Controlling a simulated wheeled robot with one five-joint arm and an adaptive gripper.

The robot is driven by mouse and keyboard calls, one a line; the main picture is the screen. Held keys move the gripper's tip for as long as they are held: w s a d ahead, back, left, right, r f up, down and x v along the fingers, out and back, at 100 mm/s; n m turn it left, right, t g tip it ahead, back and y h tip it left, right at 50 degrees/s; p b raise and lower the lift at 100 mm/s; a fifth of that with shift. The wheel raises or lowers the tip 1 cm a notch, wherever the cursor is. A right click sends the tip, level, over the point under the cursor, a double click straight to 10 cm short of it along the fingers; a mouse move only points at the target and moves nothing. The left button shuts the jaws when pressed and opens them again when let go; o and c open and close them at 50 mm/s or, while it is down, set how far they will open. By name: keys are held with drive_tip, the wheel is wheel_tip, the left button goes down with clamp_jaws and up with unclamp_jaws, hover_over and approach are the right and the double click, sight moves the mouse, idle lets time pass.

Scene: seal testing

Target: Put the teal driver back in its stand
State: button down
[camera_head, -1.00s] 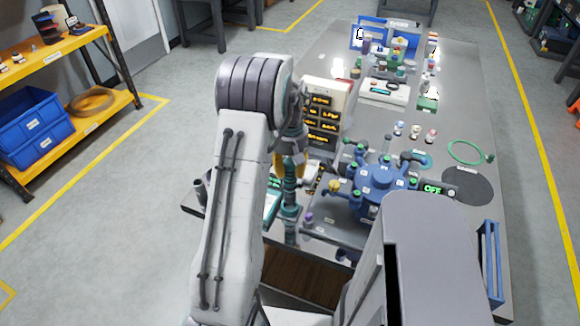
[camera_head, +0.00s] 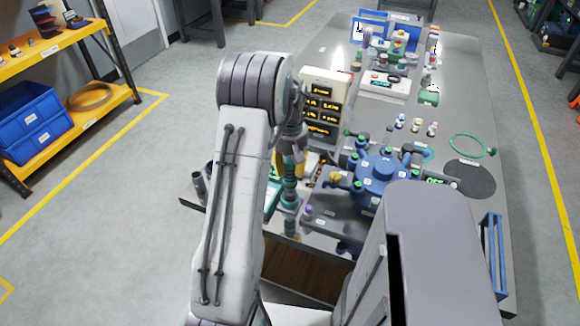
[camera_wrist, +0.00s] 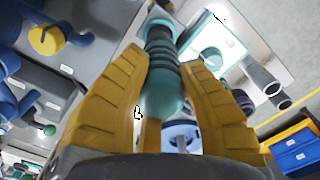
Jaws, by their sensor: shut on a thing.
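The teal driver (camera_wrist: 163,85) is between the yellow fingers of my gripper (camera_wrist: 158,110) in the wrist view. It has a rounded teal end and dark ribbed bands. My gripper is shut on it. In the head view the driver (camera_head: 290,195) hangs about upright below my wrist, over the near left part of the bench, with my arm hiding part of that area. Open grey tubes (camera_wrist: 265,80) stand to its right in the wrist view, and also at the bench's left edge in the head view (camera_head: 198,184). I cannot tell whether they are its stand.
A blue valve manifold (camera_head: 383,173) stands right of my gripper. A box with lit displays (camera_head: 322,105) stands just behind it. A teal-edged tray (camera_wrist: 212,55) lies beside the driver. A green ring (camera_head: 468,145) lies at the right, with bare bench behind it.

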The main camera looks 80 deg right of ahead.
sight(290, 160)
drive_tip(key=shift+f+b, duration=0.35)
drive_tip(key=c, duration=0.8)
unclamp_jaws()
drive_tip(key=shift+c, duration=0.2)
drive_tip(key=shift+r, duration=0.1)
drive_tip(key=shift+r+p, duration=1.9)
drive_tip(key=shift+r, duration=0.55)
